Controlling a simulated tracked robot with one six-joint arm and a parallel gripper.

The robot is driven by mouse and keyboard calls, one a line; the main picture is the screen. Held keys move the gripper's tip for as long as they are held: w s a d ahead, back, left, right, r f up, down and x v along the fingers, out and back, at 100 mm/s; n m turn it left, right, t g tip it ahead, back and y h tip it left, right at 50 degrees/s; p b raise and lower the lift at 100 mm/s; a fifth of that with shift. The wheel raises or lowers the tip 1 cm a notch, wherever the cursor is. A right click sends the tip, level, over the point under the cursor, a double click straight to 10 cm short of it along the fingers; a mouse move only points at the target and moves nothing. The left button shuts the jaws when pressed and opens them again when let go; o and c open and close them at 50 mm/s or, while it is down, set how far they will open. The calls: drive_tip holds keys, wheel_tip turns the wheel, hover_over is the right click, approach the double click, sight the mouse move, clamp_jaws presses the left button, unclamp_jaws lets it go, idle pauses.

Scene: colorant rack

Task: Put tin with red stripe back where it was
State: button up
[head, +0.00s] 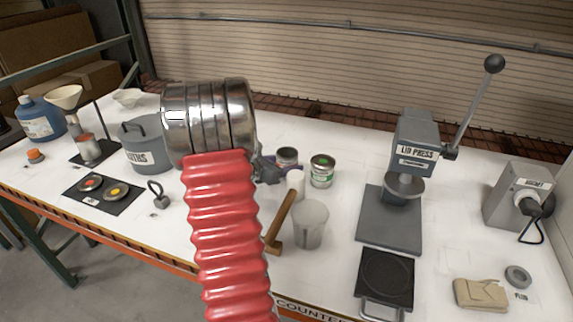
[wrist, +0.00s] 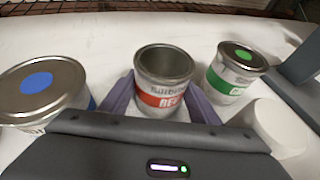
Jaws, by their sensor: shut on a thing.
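The tin with the red stripe (wrist: 163,99) is upright between the two purple fingers of my gripper (wrist: 162,92) in the wrist view. My gripper is shut on it. Its top looks open, with a grey inside and no lid on it. In the head view the tin (head: 287,156) shows only its dark top and upper side beyond my gripper (head: 268,168). I cannot tell whether its base touches the counter. A tin with a green stripe (wrist: 235,75) stands to its right, and it also shows in the head view (head: 322,171).
A blue-dotted tin (wrist: 40,85) is left of my gripper. A mallet (head: 281,222) and grey cup (head: 310,226) are in front. The lid press (head: 388,225) stands right.

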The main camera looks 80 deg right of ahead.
drive_tip(key=o, duration=1.3)
drive_tip(key=shift+c, duration=0.2)
drive_tip(key=shift+w+a+r, duration=0.1)
drive_tip(key=shift+a+r, duration=0.05)
drive_tip(key=v, duration=1.1)
drive_tip(key=shift+w+a, duration=0.2)
drive_tip(key=shift+a, duration=0.05)
